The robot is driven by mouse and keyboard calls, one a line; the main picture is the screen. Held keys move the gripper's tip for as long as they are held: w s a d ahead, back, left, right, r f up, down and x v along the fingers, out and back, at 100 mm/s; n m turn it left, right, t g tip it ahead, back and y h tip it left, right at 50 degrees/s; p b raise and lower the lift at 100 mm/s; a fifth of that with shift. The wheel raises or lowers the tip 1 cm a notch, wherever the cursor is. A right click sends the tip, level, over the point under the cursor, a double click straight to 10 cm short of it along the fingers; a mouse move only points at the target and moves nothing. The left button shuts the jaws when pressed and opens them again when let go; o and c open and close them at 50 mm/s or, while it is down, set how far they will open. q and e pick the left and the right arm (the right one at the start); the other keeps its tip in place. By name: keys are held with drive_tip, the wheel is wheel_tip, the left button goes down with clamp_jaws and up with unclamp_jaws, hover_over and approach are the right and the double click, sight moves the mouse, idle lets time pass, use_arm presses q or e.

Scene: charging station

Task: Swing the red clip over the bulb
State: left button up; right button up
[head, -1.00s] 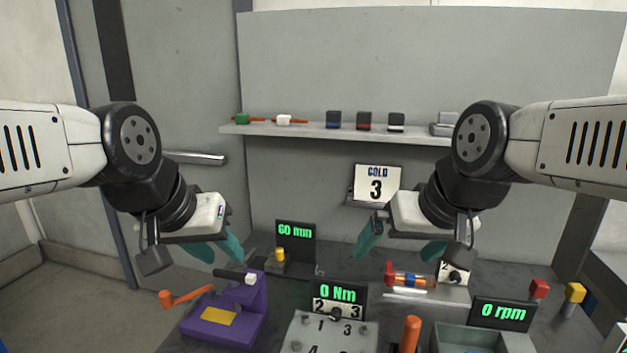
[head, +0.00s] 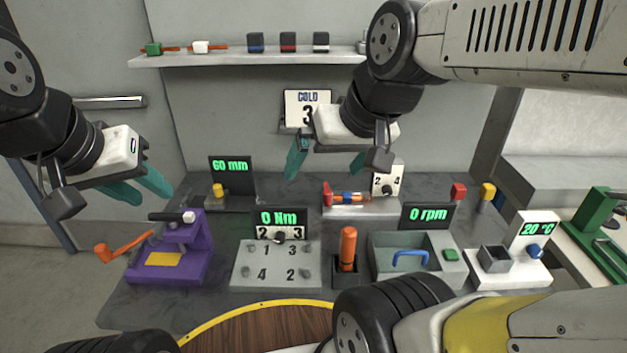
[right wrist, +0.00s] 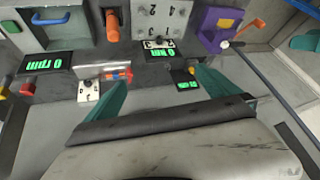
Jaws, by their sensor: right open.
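A small fixture at the back of the bench carries a red clip piece (head: 327,194) at its left end. Beside the clip lies a short horizontal orange-and-blue tube (head: 350,197), likely the bulb, though it is too small to be sure. The red clip also shows in the right wrist view (right wrist: 128,74). My right gripper (head: 327,162) is open and empty, its teal fingers above and behind the fixture; they also show in the right wrist view (right wrist: 160,97). My left gripper (head: 140,188) is open and empty, left of the 60 mm display.
The bench holds a purple device (head: 180,250) with an orange crank, a numbered plate (head: 275,265), an upright orange handle (head: 348,248) and a grey bin (head: 420,275). A shelf (head: 240,57) runs along the wall. Red (head: 458,191) and yellow (head: 487,191) blocks stand right of the fixture.

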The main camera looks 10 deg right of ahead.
drive_tip(key=shift+c, duration=0.2)
idle(0.3)
drive_tip(key=shift+w, duration=0.1)
drive_tip(key=c, duration=0.4)
drive_tip(key=shift+w+d, duration=0.1)
drive_tip(key=shift+w, duration=0.25)
drive_tip(key=shift+c, duration=1.4)
drive_tip(key=shift+n+g, duration=0.5)
drive_tip(key=shift+g, duration=0.3)
drive_tip(key=w, duration=0.2)
drive_tip(key=w+d, duration=0.1)
drive_tip(key=w, duration=0.4)
drive_tip(key=shift+d+f, duration=0.25)
drive_tip(key=shift+f, duration=0.05)
drive_tip(key=c, duration=0.4)
drive_tip(key=n+g+h, duration=0.2)
drive_tip(key=n+g, duration=0.1)
drive_tip(key=g, duration=0.2)
hover_over(328, 191)
wheel_tip(328, 191, down, 20)
drive_tip(key=shift+r, duration=0.15)
drive_tip(key=shift+w+f, duration=0.1)
drive_tip(key=shift+f, duration=3.9)
